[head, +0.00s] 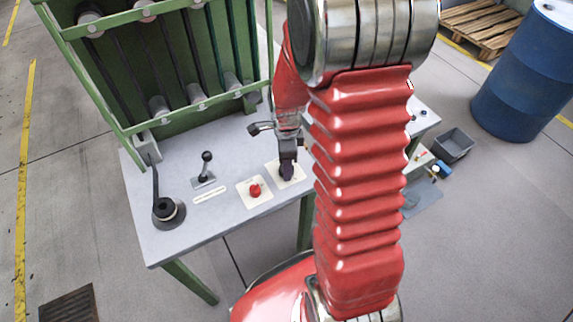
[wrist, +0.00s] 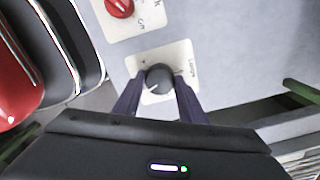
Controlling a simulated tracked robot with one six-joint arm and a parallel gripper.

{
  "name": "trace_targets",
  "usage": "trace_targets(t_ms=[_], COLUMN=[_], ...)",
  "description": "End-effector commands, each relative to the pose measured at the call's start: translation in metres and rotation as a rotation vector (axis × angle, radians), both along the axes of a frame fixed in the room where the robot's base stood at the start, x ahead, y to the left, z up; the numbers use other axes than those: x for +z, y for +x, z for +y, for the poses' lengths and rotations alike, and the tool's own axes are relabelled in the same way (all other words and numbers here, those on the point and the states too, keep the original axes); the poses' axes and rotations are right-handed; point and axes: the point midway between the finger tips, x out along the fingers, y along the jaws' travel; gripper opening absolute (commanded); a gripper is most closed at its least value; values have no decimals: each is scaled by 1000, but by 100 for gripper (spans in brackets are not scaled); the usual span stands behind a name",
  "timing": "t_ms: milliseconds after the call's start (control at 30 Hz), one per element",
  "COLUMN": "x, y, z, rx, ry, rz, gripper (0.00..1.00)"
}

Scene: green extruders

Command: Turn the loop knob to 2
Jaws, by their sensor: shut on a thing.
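The loop knob (wrist: 158,78) is a round dark knob on a white plate (wrist: 178,54) marked with small lettering that seems to read "Loops". In the wrist view my gripper (wrist: 158,92) has one dark finger on each side of the knob and is shut on it. In the head view my gripper (head: 287,170) points down onto the white plate near the right edge of the table, and it hides most of the knob. The numbers around the knob and its pointer setting are too small to read.
Left of the knob is a red knob (head: 255,190) on its own white plate, then a black-balled lever (head: 205,168) and a round black device (head: 166,211). The green rack (head: 124,129) stands behind on the grey table (head: 208,231). A blue barrel (head: 527,75) stands far right.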

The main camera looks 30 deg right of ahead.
Motion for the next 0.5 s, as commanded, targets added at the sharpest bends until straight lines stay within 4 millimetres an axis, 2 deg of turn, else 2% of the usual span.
trace_targets(t_ms=[367, 400, 500], x=[1, 1, 1], y=[2, 2, 1], z=[0, 0, 0], rx=[-5, -5, -4], ry=[-1, -1, 0], rz=[-4, -4, -3], gripper=[15, 39, 46])
